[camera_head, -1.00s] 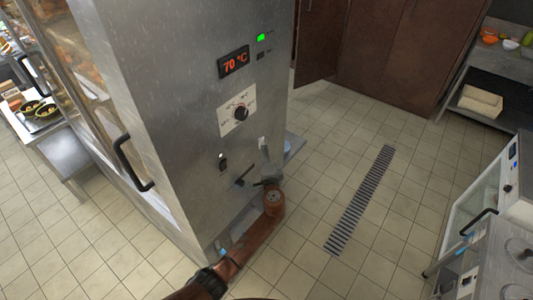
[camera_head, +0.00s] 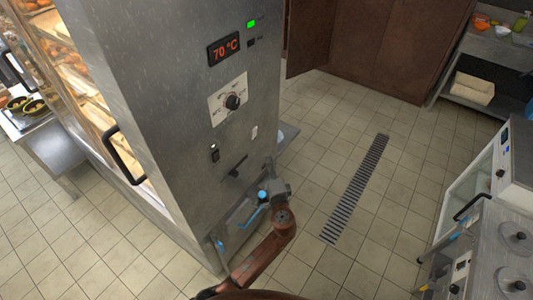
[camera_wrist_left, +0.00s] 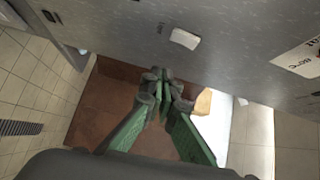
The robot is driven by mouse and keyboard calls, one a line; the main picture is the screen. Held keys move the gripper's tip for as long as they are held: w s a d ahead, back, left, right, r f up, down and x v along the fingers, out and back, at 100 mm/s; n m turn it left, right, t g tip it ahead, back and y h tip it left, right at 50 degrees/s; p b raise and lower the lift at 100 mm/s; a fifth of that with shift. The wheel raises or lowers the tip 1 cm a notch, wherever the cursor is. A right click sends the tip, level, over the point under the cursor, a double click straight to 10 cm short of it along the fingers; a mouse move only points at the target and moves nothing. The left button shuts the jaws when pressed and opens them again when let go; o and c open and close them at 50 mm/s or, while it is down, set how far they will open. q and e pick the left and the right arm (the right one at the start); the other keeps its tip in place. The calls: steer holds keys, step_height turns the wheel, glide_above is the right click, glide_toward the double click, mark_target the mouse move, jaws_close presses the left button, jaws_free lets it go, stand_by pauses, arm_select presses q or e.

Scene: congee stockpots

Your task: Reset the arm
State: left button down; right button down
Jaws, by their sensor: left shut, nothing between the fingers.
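My left gripper (camera_head: 270,175) is beside the lower part of the steel warming cabinet's control side (camera_head: 165,85), with my arm reaching up from the bottom edge. In the left wrist view, its green-padded fingers (camera_wrist_left: 160,88) come together at the tips with nothing between them. The tips look clear of the cabinet wall, though the exact gap is hard to tell. My right gripper is not in view.
The cabinet has a 70 °C display (camera_head: 223,49), a dial (camera_head: 232,102) and a small switch (camera_head: 214,153). A door handle (camera_head: 122,157) sticks out at left. Tiled floor with a drain grate (camera_head: 357,187) lies open at right, before a steel counter (camera_head: 500,245).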

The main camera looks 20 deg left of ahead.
arm_select(q)
steer(key=shift+v, duration=0.75)
steer(key=shift+f, duration=0.1)
steer(key=s+a+f+g+h, duration=0.2)
steer(key=s+f, duration=0.1)
steer(key=f, duration=1)
steer(key=s+a+f+g+h, duration=0.1)
steer(key=s+a+f+g, duration=0.15)
steer(key=f, duration=1.05)
steer(key=s+a+f+n+g+h, duration=0.1)
steer(key=s+a+f+g, duration=0.1)
steer(key=s+f, duration=0.65)
steer(key=s+a+f+n+g+h, duration=0.1)
steer(key=s+a+f+g, duration=0.3)
steer(key=f, duration=0.7)
steer(key=s+a+f+n+g+h, duration=0.1)
steer(key=s+f+n, duration=0.1)
steer(key=s+f, duration=0.65)
steer(key=s+a+f+n+g, duration=0.1)
steer(key=s+f, duration=0.5)
steer(key=s, duration=0.6)
steer(key=s+a+f+n+g, duration=0.1)
steer(key=s+a+f+n, duration=0.1)
steer(key=s, duration=1.2)
steer(key=s+a+f+n+g+h, duration=0.1)
steer(key=s+f+n, duration=0.3)
steer(key=s, duration=1.1)
steer(key=shift+a+f+g, duration=0.35)
steer(key=shift+a+g, duration=0.1)
steer(key=shift+a, duration=0.45)
